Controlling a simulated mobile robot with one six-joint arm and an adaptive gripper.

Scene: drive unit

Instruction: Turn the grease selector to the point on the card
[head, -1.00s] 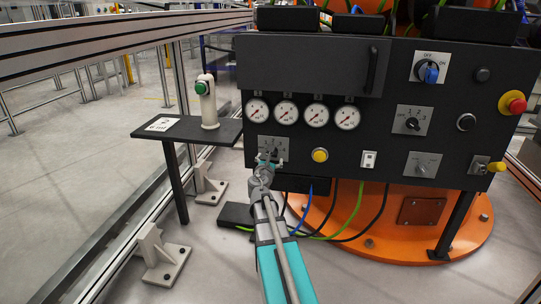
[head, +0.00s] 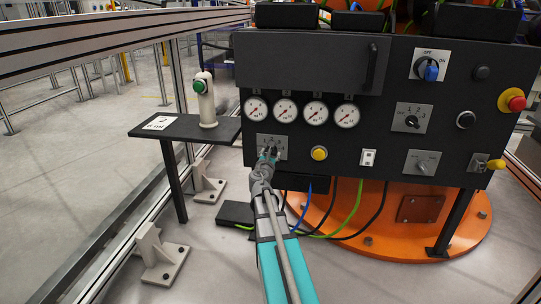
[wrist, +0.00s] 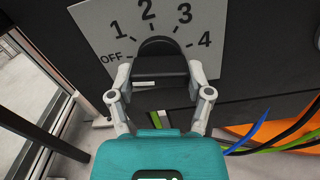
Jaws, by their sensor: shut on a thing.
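The grease selector plate (wrist: 118,18) shows large in the wrist view, marked OFF, 1, 2, 3 and 4. Its black knob (wrist: 158,66) sits between the fingers of my gripper (wrist: 159,88), which is shut on it. I cannot tell which mark the knob points at. In the head view the selector plate (head: 262,141) is low on the panel's left, below the gauges, and my gripper (head: 268,154) covers much of it. The white card (head: 160,123) lies on the dark shelf at left and shows a 2 with small print below.
The black panel (head: 330,176) also carries several gauges, a yellow button (head: 319,153), other rotary switches and a red stop button (head: 512,100) at right. A pale handle with a green button (head: 206,100) stands on the shelf (head: 205,128). Cables hang below the panel.

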